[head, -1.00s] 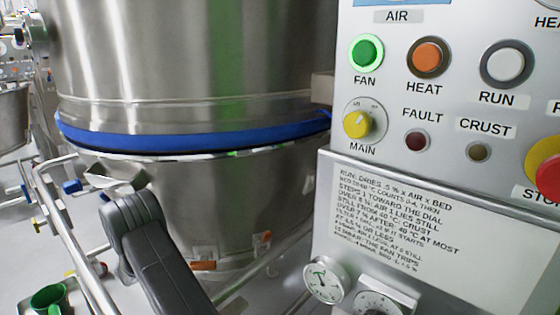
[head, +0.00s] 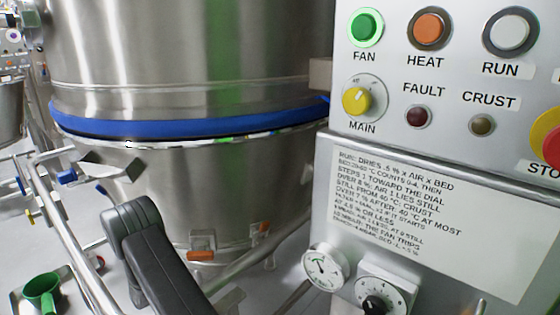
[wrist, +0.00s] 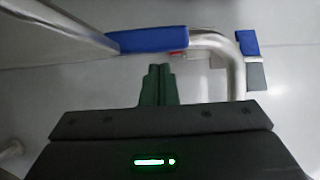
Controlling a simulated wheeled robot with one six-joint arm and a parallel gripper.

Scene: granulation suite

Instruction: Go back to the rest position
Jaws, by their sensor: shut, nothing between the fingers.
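My gripper (wrist: 158,85) shows in the wrist view as two dark green fingers pressed together, with nothing between them. It hangs over pale grey floor, close to a bent metal pipe (wrist: 237,62) and a blue piece (wrist: 154,40). Whether it touches either cannot be told. The gripper is out of the head view, where only a dark grey link of my arm (head: 150,250) rises at the lower left, in front of the steel vessel (head: 190,55).
A control panel (head: 465,65) with buttons and a yellow MAIN knob (head: 357,101) fills the right. Below are a text plate (head: 430,215), a gauge (head: 325,268) and a black dial (head: 374,305). Metal rails (head: 62,225) and a green scoop (head: 42,290) are at the left.

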